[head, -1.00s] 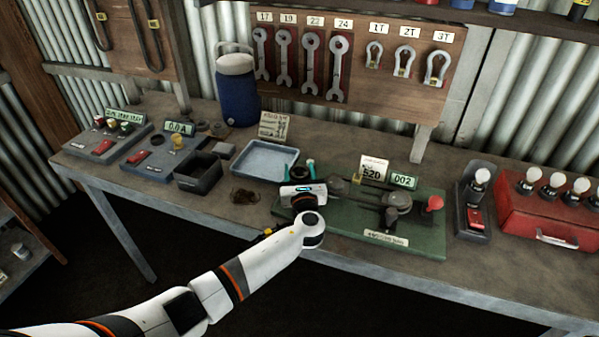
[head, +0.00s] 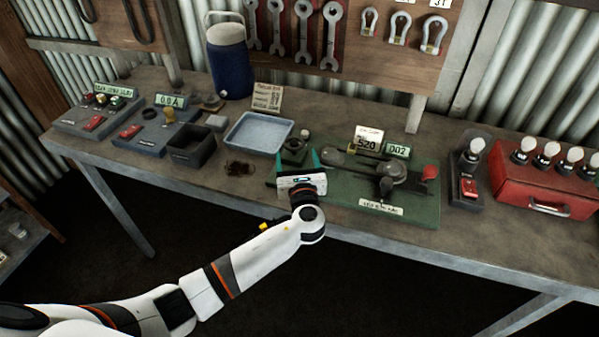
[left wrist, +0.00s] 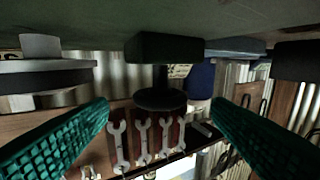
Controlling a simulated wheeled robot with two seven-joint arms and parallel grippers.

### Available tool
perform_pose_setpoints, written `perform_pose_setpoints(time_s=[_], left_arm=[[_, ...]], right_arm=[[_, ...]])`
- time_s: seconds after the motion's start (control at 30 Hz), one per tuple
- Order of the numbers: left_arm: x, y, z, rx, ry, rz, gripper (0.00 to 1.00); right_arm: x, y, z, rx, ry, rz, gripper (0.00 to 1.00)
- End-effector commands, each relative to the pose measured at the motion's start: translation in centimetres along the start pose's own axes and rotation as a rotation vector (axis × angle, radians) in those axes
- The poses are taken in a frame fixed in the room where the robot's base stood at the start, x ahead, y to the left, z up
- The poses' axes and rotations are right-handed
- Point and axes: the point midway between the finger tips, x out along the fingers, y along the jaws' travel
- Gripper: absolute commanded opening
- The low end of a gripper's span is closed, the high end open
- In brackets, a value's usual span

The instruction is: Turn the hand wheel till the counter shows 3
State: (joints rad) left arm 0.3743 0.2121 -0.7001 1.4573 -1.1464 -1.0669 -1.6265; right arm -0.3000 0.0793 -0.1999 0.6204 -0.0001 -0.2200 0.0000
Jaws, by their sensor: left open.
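The counter (head: 397,150) reads 002 and stands at the back of a green-based device (head: 420,212) on the bench. The device has a round grey part (head: 393,171), a red knob (head: 430,172) and, at its left end, a dark round part (head: 294,150). I cannot tell surely which of these is the hand wheel. My left gripper (head: 296,160) is open and empty at the device's left end, in front of the dark part. In the left wrist view, a dark disc on a short stem (left wrist: 160,99) shows between the teal fingers, apart from both. My right gripper is out of view.
A blue tray (head: 236,145) and a dark open box (head: 193,160) stand left of the device. A lamp switch unit (head: 463,190) and a red case (head: 520,190) stand to its right. A card marked 520 (head: 367,140) is beside the counter. Wrenches (head: 303,40) hang behind.

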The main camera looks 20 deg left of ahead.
Motion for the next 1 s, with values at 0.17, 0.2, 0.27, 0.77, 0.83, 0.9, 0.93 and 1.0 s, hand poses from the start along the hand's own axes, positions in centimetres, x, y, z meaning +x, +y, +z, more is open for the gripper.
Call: perform_pose_setpoints(time_s=[0.17,0.2,0.27,0.77,0.83,0.9,0.93,1.0], left_arm=[[-3.5,0.0,0.2,0.0,-0.001,0.002,0.74],[-4.1,0.1,0.2,0.0,-0.001,0.002,0.74],[-4.7,0.0,0.1,0.0,0.0,0.0,0.74],[-5.6,0.0,0.0,0.001,0.002,0.0,0.74],[-5.6,0.0,0.0,0.001,0.002,0.0,0.74],[-5.6,0.0,0.0,0.001,0.001,0.0,0.74],[-5.6,0.0,0.0,0.001,0.001,0.0,0.74],[-5.6,0.0,0.0,0.001,0.001,0.0,0.74]], right_arm=[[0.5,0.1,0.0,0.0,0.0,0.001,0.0],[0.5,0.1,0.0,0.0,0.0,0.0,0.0],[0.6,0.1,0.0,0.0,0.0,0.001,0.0],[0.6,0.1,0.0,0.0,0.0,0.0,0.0],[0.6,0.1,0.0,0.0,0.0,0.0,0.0],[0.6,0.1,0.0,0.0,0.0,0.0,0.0],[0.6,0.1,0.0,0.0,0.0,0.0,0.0],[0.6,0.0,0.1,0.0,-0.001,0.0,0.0]])
